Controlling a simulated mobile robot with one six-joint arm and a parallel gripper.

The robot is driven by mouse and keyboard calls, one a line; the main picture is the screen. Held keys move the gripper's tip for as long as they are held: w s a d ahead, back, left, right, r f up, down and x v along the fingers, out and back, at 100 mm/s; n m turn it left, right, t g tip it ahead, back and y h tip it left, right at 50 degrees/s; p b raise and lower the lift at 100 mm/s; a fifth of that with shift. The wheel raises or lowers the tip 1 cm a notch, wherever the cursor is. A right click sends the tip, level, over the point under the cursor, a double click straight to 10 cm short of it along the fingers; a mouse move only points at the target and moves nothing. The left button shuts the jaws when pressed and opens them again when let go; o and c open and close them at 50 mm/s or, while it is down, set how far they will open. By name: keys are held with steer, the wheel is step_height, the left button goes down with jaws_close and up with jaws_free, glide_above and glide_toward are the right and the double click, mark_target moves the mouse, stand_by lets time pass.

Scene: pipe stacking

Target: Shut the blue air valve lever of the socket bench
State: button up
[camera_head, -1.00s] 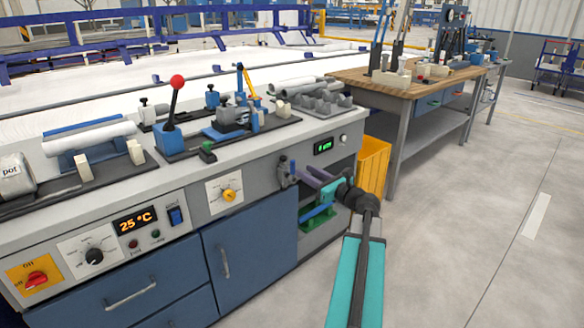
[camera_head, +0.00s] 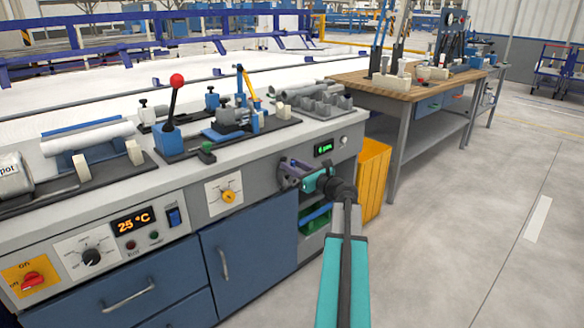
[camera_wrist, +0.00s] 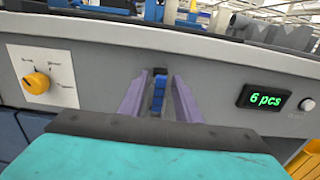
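The blue air valve lever (camera_wrist: 159,92) stands upright on the front panel of the socket bench (camera_head: 266,158), with a dark piece at its top in the wrist view. My gripper (camera_wrist: 160,84) is open, with one purple finger on each side of the lever and a gap on both sides. In the head view my gripper (camera_head: 290,174) reaches to the front panel below the worktop. There the fingers and the valve overlap, so I cannot tell the lever apart.
A green display (camera_wrist: 266,99) is right of the lever and a yellow knob (camera_wrist: 36,83) is left of it. A shelf with green and blue bins (camera_head: 314,218) lies below my gripper. A yellow bin (camera_head: 371,178) stands to the right.

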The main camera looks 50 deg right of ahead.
jaws_close()
steer(key=shift+a, duration=0.3)
steer(key=shift+d, duration=0.25)
